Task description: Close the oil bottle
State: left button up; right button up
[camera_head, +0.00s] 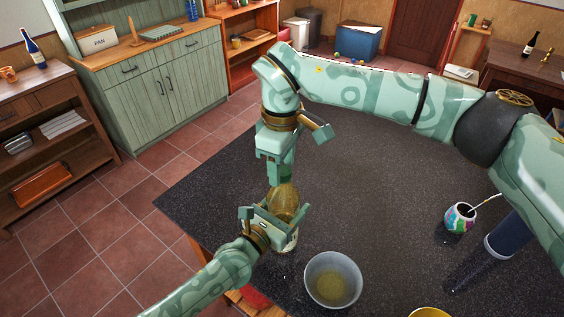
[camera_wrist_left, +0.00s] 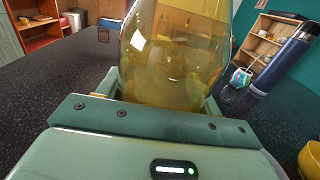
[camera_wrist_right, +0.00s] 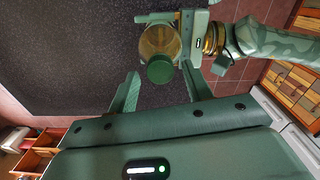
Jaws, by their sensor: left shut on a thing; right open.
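The oil bottle (camera_head: 287,200), made of yellow glass, stands near the front edge of the dark table. My left gripper (camera_head: 274,214) is shut around its body; the left wrist view shows the glass (camera_wrist_left: 175,55) between the jaws. The right wrist view looks down on the bottle (camera_wrist_right: 158,42) and shows a round green cap (camera_wrist_right: 159,70) at its top. Whether the cap is fully seated I cannot tell. My right gripper (camera_head: 279,176) is above the bottle, open, fingers pointing down, with the cap showing between them. In the head view, the right gripper hides the bottle's top.
A grey bowl (camera_head: 333,280) with yellowish contents is right of the bottle. A yellow bowl (camera_head: 429,312) is at the bottom edge. A colourful cup (camera_head: 460,217) with a straw and a dark blue flask (camera_head: 515,233) stand farther right. The table's (camera_head: 370,190) middle is clear.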

jog(key=shift+r, duration=2.2)
jog(key=shift+c, duration=0.2)
